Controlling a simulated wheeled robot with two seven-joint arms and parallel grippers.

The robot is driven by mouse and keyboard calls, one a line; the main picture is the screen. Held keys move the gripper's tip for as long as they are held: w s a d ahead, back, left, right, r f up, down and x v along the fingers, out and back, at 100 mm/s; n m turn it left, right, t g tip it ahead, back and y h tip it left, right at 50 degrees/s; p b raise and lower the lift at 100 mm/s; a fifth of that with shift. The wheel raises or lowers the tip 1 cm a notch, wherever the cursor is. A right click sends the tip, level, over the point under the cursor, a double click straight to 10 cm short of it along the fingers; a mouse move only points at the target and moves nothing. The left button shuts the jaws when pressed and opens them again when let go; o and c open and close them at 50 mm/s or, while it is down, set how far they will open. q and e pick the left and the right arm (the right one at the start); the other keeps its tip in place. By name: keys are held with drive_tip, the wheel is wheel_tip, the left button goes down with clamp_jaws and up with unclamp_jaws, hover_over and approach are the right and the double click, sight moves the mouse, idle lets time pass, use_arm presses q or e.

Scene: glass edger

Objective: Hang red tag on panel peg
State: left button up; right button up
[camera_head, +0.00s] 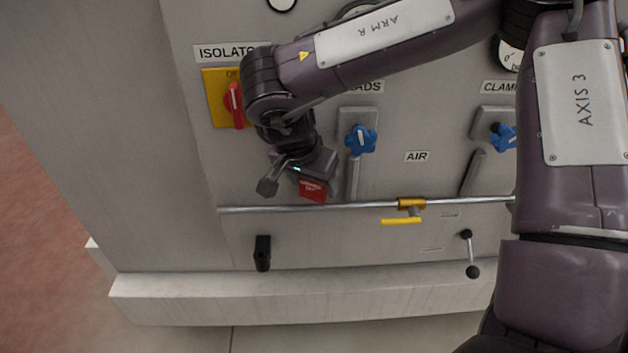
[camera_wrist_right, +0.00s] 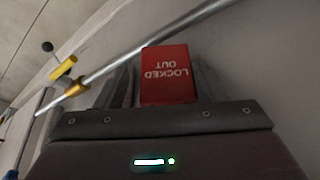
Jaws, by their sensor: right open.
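The red tag (camera_head: 312,189), lettered "LOCKED OUT", is against the panel just above the long horizontal pipe. In the right wrist view the tag (camera_wrist_right: 168,75) shows upside down, beyond the palm and between the dark fingers. My right gripper (camera_head: 302,188) is open around the tag, close to the panel below the isolator. I cannot tell whether a finger touches the tag. No peg is clear at the tag; the gripper and tag may hide it. My left gripper is not in view.
The red isolator switch (camera_head: 235,105) on its yellow plate is behind my right wrist. Blue knobs (camera_head: 361,139) stand out to the right. The pipe (camera_head: 300,208) with a yellow valve lever (camera_head: 401,221) crosses below. A black fitting (camera_head: 262,253) sticks out lower down.

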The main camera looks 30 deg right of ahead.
drive_tip(key=shift+w+a+r, duration=0.1)
drive_tip(key=shift+w+r, duration=0.05)
drive_tip(key=shift+w, duration=0.1)
